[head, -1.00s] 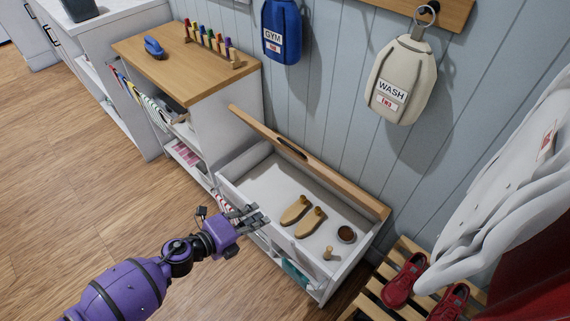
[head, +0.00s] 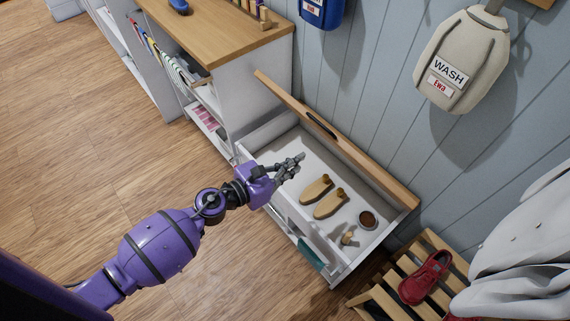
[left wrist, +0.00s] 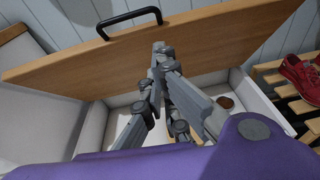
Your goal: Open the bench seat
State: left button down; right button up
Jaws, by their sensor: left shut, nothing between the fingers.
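The bench seat (head: 345,147) is a wooden lid with a dark handle, standing raised and tilted up along the wall side of a white bench box (head: 262,139). In the left wrist view the lid's underside or face (left wrist: 210,45) spans the picture with a black handle (left wrist: 130,22) near its top edge. My left gripper (head: 299,160) is shut and empty, over the open box, short of the lid. It also shows in the left wrist view (left wrist: 160,55), in front of the lid. My right gripper is not in view.
In the box lie wooden shoe trees (head: 328,203), a small brown tin (head: 367,218) and a small wooden knob-like item (head: 347,238). A shelf unit (head: 220,35) stands at left. A slatted rack with red shoes (head: 425,277) stands at right. Wash bag (head: 462,60) hangs above.

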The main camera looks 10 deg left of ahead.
aim_at(334, 139)
pick_arm(q)
jog(key=w+d+r+p, duration=0.1)
jog(key=w+d+p, duration=0.1)
jog(key=w+d, duration=0.3)
jog(key=shift+w, duration=0.65)
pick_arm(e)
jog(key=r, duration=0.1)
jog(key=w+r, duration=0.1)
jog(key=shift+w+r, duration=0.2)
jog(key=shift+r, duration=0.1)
pick_arm(q)
jog(key=shift+r, duration=0.1)
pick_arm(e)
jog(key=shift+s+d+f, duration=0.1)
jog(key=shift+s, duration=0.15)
